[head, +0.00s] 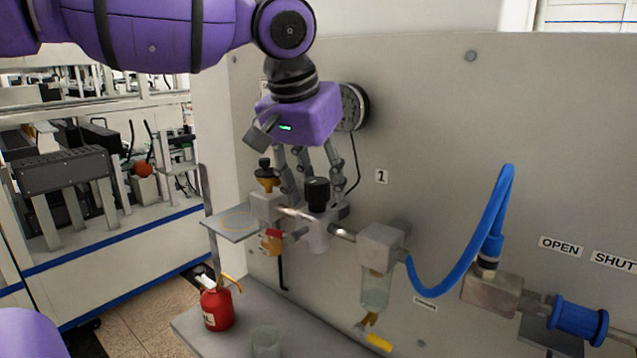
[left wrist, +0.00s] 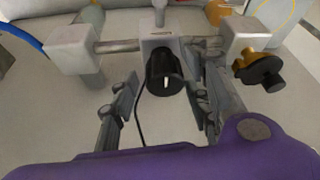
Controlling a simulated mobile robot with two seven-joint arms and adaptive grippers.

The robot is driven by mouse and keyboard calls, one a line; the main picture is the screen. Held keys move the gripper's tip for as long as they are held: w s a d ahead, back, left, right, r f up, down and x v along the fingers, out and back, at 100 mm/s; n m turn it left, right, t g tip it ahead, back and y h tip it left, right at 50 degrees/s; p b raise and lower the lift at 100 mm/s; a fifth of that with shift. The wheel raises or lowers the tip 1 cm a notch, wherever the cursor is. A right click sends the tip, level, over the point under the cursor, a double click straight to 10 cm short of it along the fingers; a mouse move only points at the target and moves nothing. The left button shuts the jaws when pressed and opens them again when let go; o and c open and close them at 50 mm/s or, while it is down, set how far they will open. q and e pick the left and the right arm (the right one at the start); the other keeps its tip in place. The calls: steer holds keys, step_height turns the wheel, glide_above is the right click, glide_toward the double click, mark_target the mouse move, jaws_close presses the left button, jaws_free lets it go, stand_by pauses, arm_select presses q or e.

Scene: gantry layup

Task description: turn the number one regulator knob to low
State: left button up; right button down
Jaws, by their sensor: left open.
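The regulator knob (head: 317,189) is black and stands on top of a grey regulator body (head: 319,232), left of a panel label "1" (head: 381,177). In the left wrist view the knob (left wrist: 164,72) shows a short white mark on its face. My left gripper (head: 315,178) comes down from above, open, with its fingers to either side of the knob. In the left wrist view the gripper (left wrist: 167,92) has a gap on the knob's left; the right finger is nearer. Contact cannot be told. My right gripper is out of view.
A gauge (head: 354,106) is partly hidden behind my gripper. A yellow and black valve (head: 267,176) stands close left of the knob. A filter bowl (head: 376,290) and blue hose (head: 457,262) lie right. A red can (head: 216,309) stands on the shelf below.

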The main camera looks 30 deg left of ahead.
arm_select(q)
steer(key=v, duration=1.1)
steer(key=shift+s+d+r, duration=0.2)
steer(key=shift+r, duration=0.15)
